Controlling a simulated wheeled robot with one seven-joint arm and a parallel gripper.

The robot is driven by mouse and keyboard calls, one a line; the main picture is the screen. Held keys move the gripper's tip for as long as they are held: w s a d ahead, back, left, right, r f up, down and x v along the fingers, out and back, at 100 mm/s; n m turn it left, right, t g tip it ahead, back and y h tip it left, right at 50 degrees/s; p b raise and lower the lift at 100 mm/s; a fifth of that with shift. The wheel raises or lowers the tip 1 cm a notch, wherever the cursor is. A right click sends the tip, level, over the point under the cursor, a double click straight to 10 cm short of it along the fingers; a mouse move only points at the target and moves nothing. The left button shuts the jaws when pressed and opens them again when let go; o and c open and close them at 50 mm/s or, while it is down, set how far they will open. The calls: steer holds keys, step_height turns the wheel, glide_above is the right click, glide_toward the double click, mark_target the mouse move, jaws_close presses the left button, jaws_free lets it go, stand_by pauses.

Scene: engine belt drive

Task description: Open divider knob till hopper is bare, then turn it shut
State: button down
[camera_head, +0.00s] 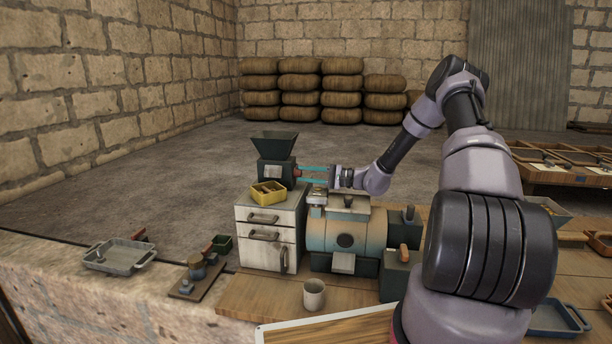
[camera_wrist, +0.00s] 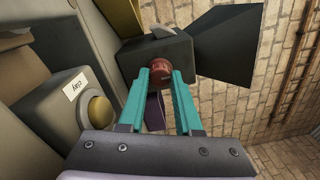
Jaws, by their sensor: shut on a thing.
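The dark hopper (camera_head: 275,141) stands on its divider body (camera_head: 272,172) on top of a white drawer cabinet. The hopper also shows large at the right in the wrist view (camera_wrist: 228,42). The inside of the hopper cannot be seen clearly. The red-brown divider knob (camera_wrist: 159,66) sticks out of the body's side. My gripper (camera_wrist: 162,72) has its teal fingers at either side of the knob and is shut on it. In the head view my gripper (camera_head: 300,173) reaches in from the right. A yellow tray (camera_head: 267,191) with compartments sits in front of the divider body.
A white mug (camera_head: 314,294) stands on the wooden top in front. A grey tray (camera_head: 117,256) and a small tool (camera_head: 196,270) lie at the left.

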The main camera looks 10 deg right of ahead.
stand_by(0.3)
steer(key=c, duration=0.6)
jaws_free()
steer(key=shift+d, duration=0.1)
steer(key=v, duration=1)
steer(key=shift+s+d, duration=0.15)
steer(key=shift+d, duration=0.2)
